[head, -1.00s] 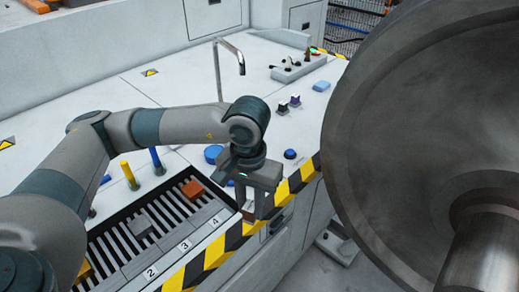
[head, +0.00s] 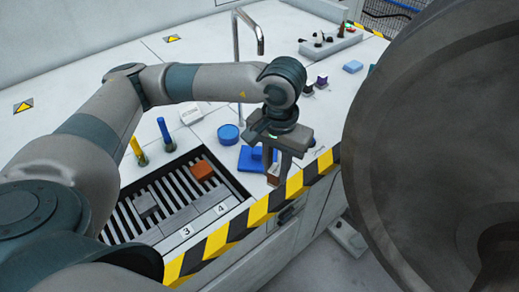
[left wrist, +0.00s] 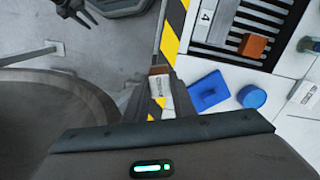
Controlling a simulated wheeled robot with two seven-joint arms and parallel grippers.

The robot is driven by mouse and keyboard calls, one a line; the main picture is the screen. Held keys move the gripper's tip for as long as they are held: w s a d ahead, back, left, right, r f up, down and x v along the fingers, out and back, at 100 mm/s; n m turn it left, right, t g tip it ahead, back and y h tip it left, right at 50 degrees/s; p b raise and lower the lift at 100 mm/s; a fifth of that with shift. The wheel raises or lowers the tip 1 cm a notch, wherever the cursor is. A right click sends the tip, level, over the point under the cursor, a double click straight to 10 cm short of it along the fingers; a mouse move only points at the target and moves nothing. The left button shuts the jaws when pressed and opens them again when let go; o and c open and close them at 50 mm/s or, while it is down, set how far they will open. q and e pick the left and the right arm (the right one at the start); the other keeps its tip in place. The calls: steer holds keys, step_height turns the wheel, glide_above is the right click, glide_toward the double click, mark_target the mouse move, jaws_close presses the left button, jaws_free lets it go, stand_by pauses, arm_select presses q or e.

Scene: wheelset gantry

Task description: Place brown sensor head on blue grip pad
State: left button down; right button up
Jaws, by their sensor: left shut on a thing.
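My left gripper (head: 278,166) is shut on a small block, which I take as the brown sensor head (left wrist: 159,92). In the left wrist view the block has a brown end and a white labelled face between the fingers. In the head view the gripper hides most of it. The blue grip pad (head: 249,160) lies flat on the bench, just left of and partly behind the gripper. In the left wrist view the pad (left wrist: 208,92) shows a raised blue part on top, right of the held block and apart from it.
An orange-brown block (head: 202,169) lies on the slotted tray (head: 236,192). A round blue knob (head: 228,134) and blue and yellow posts (head: 137,150) stand near. A bent metal pipe (head: 237,45) rises behind my arm. A large steel wheel (head: 430,150) fills the right.

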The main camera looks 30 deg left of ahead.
steer(key=shift+s, duration=0.15)
arm_select(q)
steer(key=shift+n, duration=0.3)
